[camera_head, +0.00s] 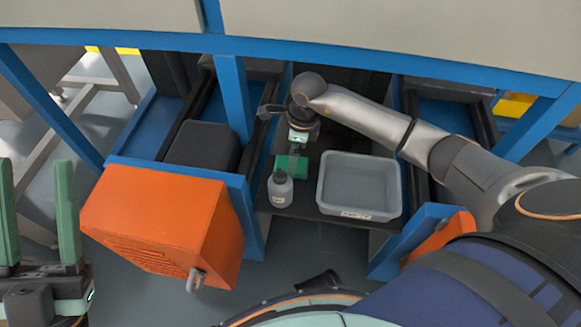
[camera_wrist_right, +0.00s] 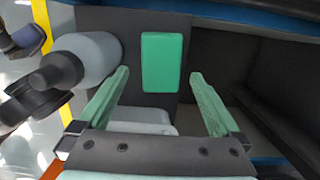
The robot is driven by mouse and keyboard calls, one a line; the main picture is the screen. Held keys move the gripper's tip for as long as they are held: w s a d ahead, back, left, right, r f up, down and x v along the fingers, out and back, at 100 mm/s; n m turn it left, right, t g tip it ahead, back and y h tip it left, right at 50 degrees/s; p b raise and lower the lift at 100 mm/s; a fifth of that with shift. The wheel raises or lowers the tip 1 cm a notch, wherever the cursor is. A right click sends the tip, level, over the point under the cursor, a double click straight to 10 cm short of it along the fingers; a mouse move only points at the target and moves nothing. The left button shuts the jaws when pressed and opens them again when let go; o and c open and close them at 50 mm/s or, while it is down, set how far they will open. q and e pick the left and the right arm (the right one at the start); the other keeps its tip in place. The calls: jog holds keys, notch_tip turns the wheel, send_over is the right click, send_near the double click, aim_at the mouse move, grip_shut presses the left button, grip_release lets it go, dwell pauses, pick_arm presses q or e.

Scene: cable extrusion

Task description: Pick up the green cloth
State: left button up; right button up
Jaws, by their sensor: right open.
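The green cloth (camera_wrist_right: 161,62) is a flat green rectangle lying on a dark shelf surface in the right wrist view. In the head view it (camera_head: 281,162) shows behind the bottle, partly covered by my right gripper. My right gripper (camera_wrist_right: 158,72) is open and empty, its two green fingers spread wider than the cloth, pointing toward it. In the head view my right gripper (camera_head: 293,167) is over the cloth; the exact gap is unclear. My left gripper (camera_head: 37,165) is open and empty at the far left.
A bottle (camera_head: 280,190) with a dark cap stands just in front of the cloth and shows in the wrist view (camera_wrist_right: 90,56). A grey bin (camera_head: 359,206) stands to the right. An orange box (camera_head: 165,230) is front left. Blue frame posts (camera_head: 233,98) flank the shelf.

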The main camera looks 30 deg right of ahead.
pick_arm(q)
jog(key=shift+d+f+b, duration=0.1)
jog(key=shift+f+b, duration=0.35)
jog(key=shift+f, duration=0.45)
pick_arm(e)
jog(key=shift+w+a+f, duration=0.1)
jog(key=shift+w+f, duration=0.05)
jog(key=shift+f, duration=0.7)
jog(key=shift+w+a+f, duration=0.1)
jog(key=shift+f, duration=0.75)
pick_arm(q)
jog(key=shift+f, duration=0.15)
pick_arm(e)
jog(key=shift+f, duration=0.25)
jog(key=c, duration=1.3)
jog(key=shift+o, duration=0.2)
